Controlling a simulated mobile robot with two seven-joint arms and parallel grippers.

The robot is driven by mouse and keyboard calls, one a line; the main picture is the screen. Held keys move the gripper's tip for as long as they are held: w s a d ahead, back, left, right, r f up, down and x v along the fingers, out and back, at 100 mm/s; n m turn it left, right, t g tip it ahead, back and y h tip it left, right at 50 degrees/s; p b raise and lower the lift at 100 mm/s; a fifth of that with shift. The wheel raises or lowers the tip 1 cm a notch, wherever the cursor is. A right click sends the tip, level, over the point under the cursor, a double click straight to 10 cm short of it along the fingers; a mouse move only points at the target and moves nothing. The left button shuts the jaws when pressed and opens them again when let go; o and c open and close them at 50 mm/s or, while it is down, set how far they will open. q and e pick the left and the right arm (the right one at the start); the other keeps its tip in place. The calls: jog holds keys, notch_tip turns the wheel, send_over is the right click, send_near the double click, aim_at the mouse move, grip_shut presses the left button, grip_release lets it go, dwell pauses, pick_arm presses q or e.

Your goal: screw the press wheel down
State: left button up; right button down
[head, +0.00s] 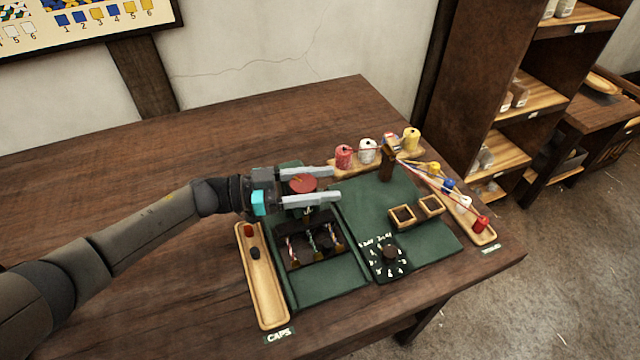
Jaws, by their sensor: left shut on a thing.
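The press wheel (303,184) is a round red disc, seen from above, on top of the press. My left gripper (336,184) reaches in from the left, level with it. Its two long grey fingers lie on opposite sides of the wheel, and it is shut on the wheel. The dark press frame (318,264) is below, with several striped rope pieces standing in it. The gripper and wheel hide part of the press's upper end. My right gripper is not in view.
A wooden caps tray (264,298) lies left of the press with a red and a dark cap. A numbered dial (390,252) and two small wooden boxes (402,216) sit on the green mat (352,205). Thread spools (344,157) stand behind. The table's left side is clear.

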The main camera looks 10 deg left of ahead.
pick_arm(q)
jog(key=shift+s+m+g+h, duration=0.1)
jog(key=shift+m+g+h, duration=0.25)
jog(key=shift+g, duration=0.25)
jog(key=o, duration=1.4)
jog(key=shift+c, duration=0.2)
jog(key=b+v, duration=0.1)
jog(key=v, duration=1.4)
jog(key=shift+r, duration=0.15)
